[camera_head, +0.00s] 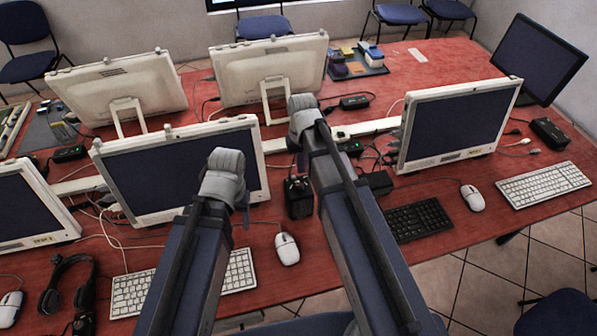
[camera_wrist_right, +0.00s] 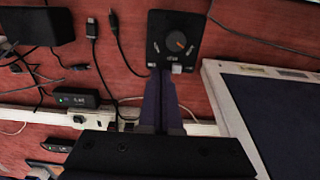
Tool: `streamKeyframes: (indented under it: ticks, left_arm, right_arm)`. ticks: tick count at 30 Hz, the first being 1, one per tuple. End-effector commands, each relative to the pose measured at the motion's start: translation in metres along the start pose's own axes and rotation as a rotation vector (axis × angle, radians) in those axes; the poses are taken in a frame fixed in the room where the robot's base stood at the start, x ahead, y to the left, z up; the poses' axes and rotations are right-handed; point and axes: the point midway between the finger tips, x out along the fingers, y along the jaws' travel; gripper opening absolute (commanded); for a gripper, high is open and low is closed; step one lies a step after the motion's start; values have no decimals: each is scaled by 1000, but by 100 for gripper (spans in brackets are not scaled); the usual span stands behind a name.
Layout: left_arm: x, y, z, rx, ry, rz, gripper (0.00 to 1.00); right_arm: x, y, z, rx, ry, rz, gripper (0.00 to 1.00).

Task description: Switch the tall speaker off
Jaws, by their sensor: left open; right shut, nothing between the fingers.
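The tall speaker (camera_head: 299,198) is a black upright box between my two arms, just right of the near middle monitor. In the right wrist view the speaker (camera_wrist_right: 175,38) shows a round dial with an orange mark and a small light grey switch (camera_wrist_right: 176,69) at its lower edge. My right gripper (camera_wrist_right: 163,74) is shut and empty, its fingertips beside that switch. I cannot tell whether they touch it, or which way the switch is set. My left gripper (camera_head: 244,210) is open and empty in front of the monitor, left of the speaker; its fingers are mostly hidden.
The near middle monitor (camera_head: 180,172) stands close left of the speaker. A white cable duct (camera_head: 372,127), loose cables and a black adapter (camera_head: 378,182) lie around it. A mouse (camera_head: 287,249) and black keyboard (camera_head: 418,220) are in front.

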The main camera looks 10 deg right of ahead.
Motion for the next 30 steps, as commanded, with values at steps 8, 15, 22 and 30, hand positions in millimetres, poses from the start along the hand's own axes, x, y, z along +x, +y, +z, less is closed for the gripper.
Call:
streamKeyframes:
  ticks: [8, 15, 22, 30]
  left_arm:
    - [-19, -2, 1, 0, 0, 0, 62]
    - [-32, -3, 2, 0, 0, 0, 62]
    - [-33, -3, 2, 0, 0, 0, 62]
    - [-33, -3, 2, 0, 0, 0, 62]
  right_arm:
    - [-19, 1, 0, 0, 0, 0, 0]
    - [-32, 2, 0, 0, 0, 0, 0]
    - [-33, 2, 0, 0, 0, 0, 0]
    - [-33, -26, 32, -64, -11, 17, 0]
